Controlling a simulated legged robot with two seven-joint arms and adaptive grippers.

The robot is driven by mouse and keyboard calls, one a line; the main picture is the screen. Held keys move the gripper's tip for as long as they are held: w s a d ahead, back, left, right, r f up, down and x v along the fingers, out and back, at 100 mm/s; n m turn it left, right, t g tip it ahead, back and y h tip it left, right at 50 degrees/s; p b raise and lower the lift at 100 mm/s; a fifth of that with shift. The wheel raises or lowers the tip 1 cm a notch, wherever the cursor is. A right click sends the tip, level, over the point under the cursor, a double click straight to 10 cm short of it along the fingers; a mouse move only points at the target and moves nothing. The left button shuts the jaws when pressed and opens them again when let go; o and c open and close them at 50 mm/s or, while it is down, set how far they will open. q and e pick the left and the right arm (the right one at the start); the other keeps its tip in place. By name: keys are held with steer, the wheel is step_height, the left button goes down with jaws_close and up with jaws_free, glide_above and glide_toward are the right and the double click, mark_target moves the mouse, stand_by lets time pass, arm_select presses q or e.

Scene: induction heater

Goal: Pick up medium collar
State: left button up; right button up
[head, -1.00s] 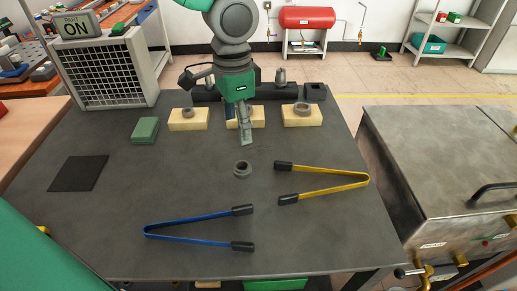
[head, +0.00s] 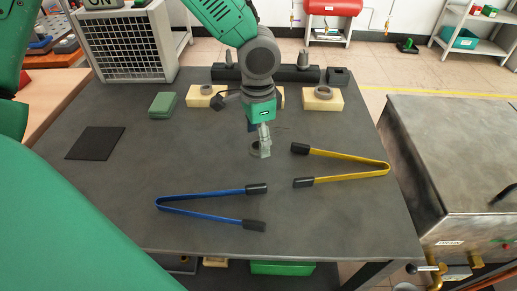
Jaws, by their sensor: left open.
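A dark grey ring-shaped collar (head: 254,150) lies on the grey table, partly hidden by my gripper. Another collar (head: 207,90) sits on the left wooden block (head: 199,99), and another (head: 323,92) on the right wooden block (head: 323,103). The middle wooden block (head: 279,98) is mostly hidden behind my arm. I cannot tell for sure which collar is the medium one. My left gripper (head: 264,148) is open, pointing down at the loose collar and overlapping it in the picture; contact cannot be told. My right gripper is not in view.
Blue tongs (head: 208,218) lie in front of the gripper and yellow tongs (head: 355,157) to its right. A green block (head: 162,105) and black pad (head: 95,143) lie at the left. A dark rack (head: 295,74) stands behind the blocks. The table's left front is clear.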

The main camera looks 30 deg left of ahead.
arm_select(q)
step_height(320, 180, down, 2)
steer(key=shift+f, duration=0.15)
steer(key=c, duration=1.3)
steer(key=shift+c, duration=0.2)
